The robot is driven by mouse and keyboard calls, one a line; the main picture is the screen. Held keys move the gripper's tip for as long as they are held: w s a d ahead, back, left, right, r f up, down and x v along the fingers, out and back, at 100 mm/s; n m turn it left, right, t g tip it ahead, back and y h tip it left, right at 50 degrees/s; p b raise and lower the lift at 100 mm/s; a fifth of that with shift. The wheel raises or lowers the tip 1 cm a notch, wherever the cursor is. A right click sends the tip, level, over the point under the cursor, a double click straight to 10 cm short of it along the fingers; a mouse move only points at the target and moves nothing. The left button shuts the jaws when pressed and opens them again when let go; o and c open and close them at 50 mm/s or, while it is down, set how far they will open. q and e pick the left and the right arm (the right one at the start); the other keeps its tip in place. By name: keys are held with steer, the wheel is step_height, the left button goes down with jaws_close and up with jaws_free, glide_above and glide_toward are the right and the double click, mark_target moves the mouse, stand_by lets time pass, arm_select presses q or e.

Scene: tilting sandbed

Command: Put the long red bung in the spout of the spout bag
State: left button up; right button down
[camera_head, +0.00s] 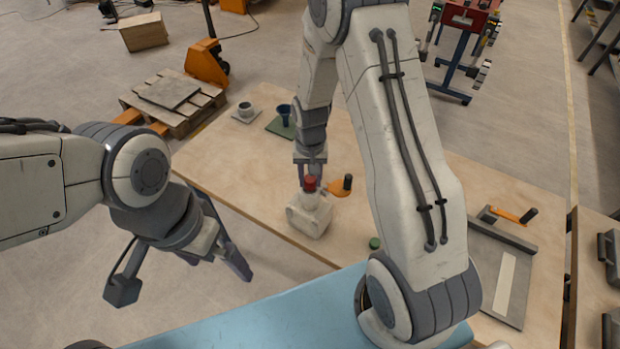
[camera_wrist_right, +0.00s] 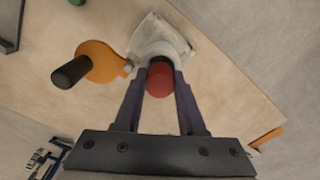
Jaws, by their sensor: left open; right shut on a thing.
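The long red bung (camera_head: 309,184) is between the fingers of my right gripper (camera_head: 310,178), which is shut on it. In the right wrist view the bung (camera_wrist_right: 160,82) shows between the fingertips, end towards the camera. The pale, translucent spout bag (camera_head: 308,218) stands on the wooden table below; it also shows in the right wrist view (camera_wrist_right: 172,32). The bung is at the bag's pale spout, in line with it in both views. Whether its lower end is inside the spout is hidden. My left gripper (camera_head: 238,264) is open and empty, off to the left, beyond the table edge.
An orange piece with a black knob (camera_head: 347,183) lies close beside the bag. A small green cap (camera_head: 374,243) lies nearer me. A grey tray (camera_head: 517,314) is at the right.

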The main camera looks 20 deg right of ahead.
steer(key=shift+s+f, duration=0.1)
steer(key=shift+f, duration=0.7)
